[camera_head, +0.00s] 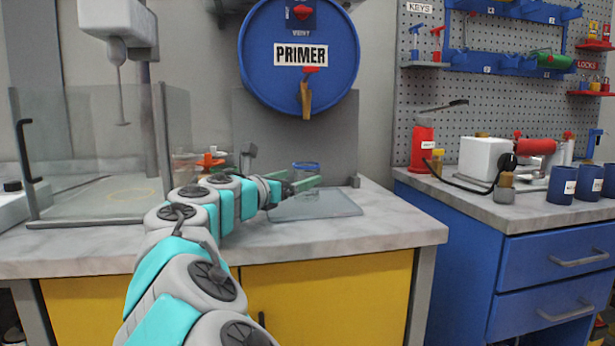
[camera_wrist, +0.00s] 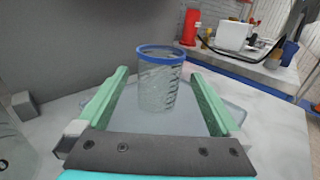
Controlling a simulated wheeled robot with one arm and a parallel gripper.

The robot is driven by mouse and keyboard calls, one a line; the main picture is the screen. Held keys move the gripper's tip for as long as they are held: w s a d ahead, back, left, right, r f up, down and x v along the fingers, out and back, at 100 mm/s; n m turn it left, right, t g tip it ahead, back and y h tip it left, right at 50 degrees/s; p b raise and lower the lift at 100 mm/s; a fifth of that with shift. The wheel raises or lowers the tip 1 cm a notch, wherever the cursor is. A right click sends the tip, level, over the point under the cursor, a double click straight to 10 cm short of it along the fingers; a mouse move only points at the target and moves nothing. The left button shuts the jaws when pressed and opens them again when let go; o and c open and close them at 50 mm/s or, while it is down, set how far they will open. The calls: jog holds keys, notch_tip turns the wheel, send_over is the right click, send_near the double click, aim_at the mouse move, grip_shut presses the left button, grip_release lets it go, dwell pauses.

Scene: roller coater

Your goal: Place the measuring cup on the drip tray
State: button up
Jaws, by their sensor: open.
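The measuring cup (camera_wrist: 158,88) is clear with a blue rim. In the wrist view it stands upright on the drip tray, between and beyond the two green fingers of my gripper (camera_wrist: 156,95). The fingers are spread wide, with a gap to the cup on each side. The drip tray (camera_head: 335,204) is a flat grey, translucent sheet on the counter under the primer drum. In the head view my gripper (camera_head: 304,186) reaches low over the tray from the left, and the cup's blue rim (camera_head: 306,166) shows just behind it. The cup's lower part is hidden there.
A blue primer drum (camera_head: 299,55) with a tap (camera_head: 306,98) hangs above the tray. A clear-walled enclosure (camera_head: 95,160) stands at the left. The counter (camera_head: 395,222) is bare right of the tray. A blue cabinet (camera_head: 510,240) with tools stands further right.

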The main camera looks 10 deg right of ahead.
jog(key=shift+v, duration=2.3)
jog(key=shift+w, duration=0.1)
